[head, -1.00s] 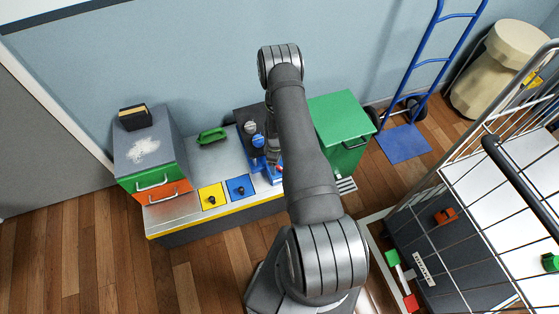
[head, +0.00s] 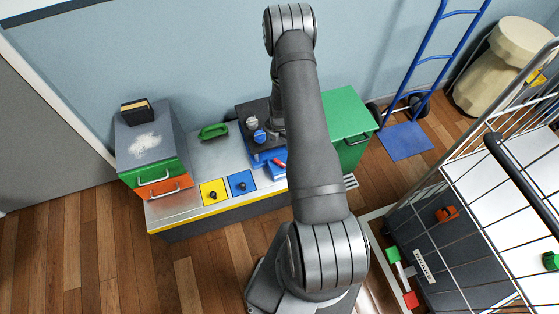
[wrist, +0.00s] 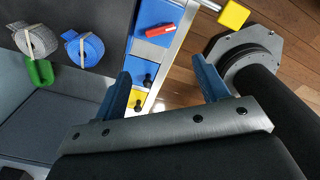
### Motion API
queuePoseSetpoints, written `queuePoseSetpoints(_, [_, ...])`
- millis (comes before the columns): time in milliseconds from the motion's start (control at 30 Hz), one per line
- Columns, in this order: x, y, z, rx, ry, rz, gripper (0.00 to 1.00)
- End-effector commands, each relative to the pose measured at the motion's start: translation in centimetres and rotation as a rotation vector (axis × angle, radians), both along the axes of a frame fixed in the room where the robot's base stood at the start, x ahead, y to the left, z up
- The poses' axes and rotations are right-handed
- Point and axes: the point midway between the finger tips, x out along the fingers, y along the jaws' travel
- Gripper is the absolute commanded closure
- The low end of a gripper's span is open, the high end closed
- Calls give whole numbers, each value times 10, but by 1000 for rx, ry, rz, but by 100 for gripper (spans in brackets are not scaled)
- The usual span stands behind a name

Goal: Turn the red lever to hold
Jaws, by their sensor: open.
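A red lever-like piece (head: 280,162) with a pale end lies on a blue block (head: 276,173) at the bench's right part, partly beside my arm. In the wrist view the red piece (wrist: 160,31) lies aslant across the blue block (wrist: 150,50), beyond my fingertips. My gripper (wrist: 161,66) is open, its two blue fingers wide apart with nothing between them. The red piece is ahead of the gap and apart from both fingers. In the head view my arm hides the gripper. I cannot read any hold marking.
A grey strap roll (wrist: 37,38) and a blue strap roll (wrist: 85,48) sit left of the block, with a green handle (wrist: 40,72) near them. Blue (head: 241,184) and yellow (head: 213,192) panels have black knobs. A green cabinet (head: 346,118) stands right; a wire cage is further right.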

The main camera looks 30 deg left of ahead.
Motion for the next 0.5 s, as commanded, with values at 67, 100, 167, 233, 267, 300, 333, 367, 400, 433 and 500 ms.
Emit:
queuePoseSetpoints(67, [-1, -1, -13, -2, 2, -1, 33])
queuePoseSetpoints(100, [-1, -1, -20, -2, 2, -1, 33])
queuePoseSetpoints(167, [-1, -1, -30, -2, 3, -1, 33])
queuePoseSetpoints(233, [-1, -1, -42, -2, 2, -1, 33])
queuePoseSetpoints(267, [-1, -1, -47, -2, 2, -1, 33])
queuePoseSetpoints(300, [-1, 0, -54, -2, 2, -1, 33])
queuePoseSetpoints(333, [-1, 0, -59, -1, 1, -2, 33])
queuePoseSetpoints(367, [-1, 0, -64, -2, 2, -2, 33])
queuePoseSetpoints(400, [-1, 0, -71, -2, 2, -2, 33])
queuePoseSetpoints(433, [-1, -1, -76, -2, 2, -2, 33])
queuePoseSetpoints(500, [-1, 0, -87, -2, 2, -2, 33])
